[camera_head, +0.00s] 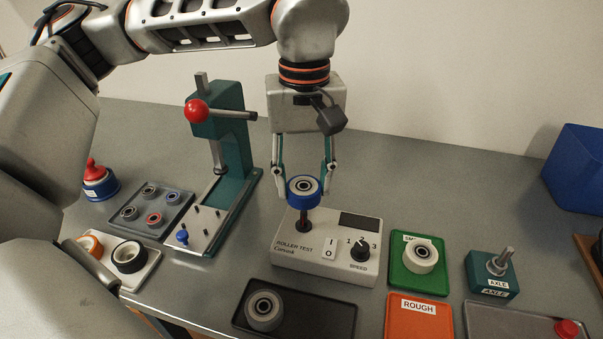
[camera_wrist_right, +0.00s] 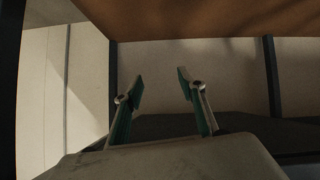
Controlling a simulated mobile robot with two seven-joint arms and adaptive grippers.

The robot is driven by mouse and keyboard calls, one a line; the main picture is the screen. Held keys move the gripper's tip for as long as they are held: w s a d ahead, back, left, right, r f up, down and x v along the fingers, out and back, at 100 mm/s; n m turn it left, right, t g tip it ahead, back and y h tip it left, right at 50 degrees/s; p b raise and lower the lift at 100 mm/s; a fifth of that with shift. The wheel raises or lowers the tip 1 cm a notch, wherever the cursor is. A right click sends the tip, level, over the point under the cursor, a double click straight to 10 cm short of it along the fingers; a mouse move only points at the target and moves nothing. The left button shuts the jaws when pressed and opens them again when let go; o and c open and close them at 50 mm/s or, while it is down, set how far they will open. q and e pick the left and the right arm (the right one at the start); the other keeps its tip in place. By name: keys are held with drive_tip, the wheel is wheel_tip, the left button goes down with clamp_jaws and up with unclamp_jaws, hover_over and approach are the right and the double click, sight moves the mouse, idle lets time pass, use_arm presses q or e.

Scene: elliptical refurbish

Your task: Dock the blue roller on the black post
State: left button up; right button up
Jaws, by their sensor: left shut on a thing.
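The blue roller (camera_head: 303,199) has a grey bearing in its middle and sits level between the fingers of my left gripper (camera_head: 304,183), which is shut on it. The black post (camera_head: 304,222) stands on the light roller test box (camera_head: 324,263), directly below the roller in the head view. A short dark reddish shaft shows between the roller and the post's round base. The roller hides the post's top, so I cannot tell whether it is around the post or just above it. In the right wrist view my right gripper (camera_wrist_right: 160,86) is open and empty.
A teal press (camera_head: 231,135) with a red knob stands left of the box. A tray of bearings (camera_head: 152,207) is further left. A black tray (camera_head: 310,312), green tray (camera_head: 407,283), orange tray (camera_head: 418,322) and teal axle block (camera_head: 490,275) lie in front and right.

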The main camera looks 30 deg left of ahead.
sight(304, 204)
use_arm(q)
drive_tip(key=shift+f+b, duration=0.3)
drive_tip(key=shift+f, duration=0.1)
wheel_tip(304, 204, down, 3)
drive_tip(key=shift+f+b, duration=0.2)
drive_tip(key=shift+b, duration=0.95)
drive_tip(key=shift+f, duration=0.35)
drive_tip(key=shift+f+b, duration=0.25)
drive_tip(key=shift+b, duration=0.15)
drive_tip(key=shift+f, duration=0.15)
use_arm(e)
drive_tip(key=f, duration=0.1)
drive_tip(key=d+f, duration=0.1)
drive_tip(key=f, duration=0.1)
drive_tip(key=shift+s, duration=0.2)
drive_tip(key=shift+s+f, duration=0.2)
drive_tip(key=shift+f, duration=0.05)
use_arm(q)
drive_tip(key=shift+p, duration=0.35)
use_arm(e)
drive_tip(key=shift+w+r, duration=0.4)
drive_tip(key=shift+r, duration=0.4)
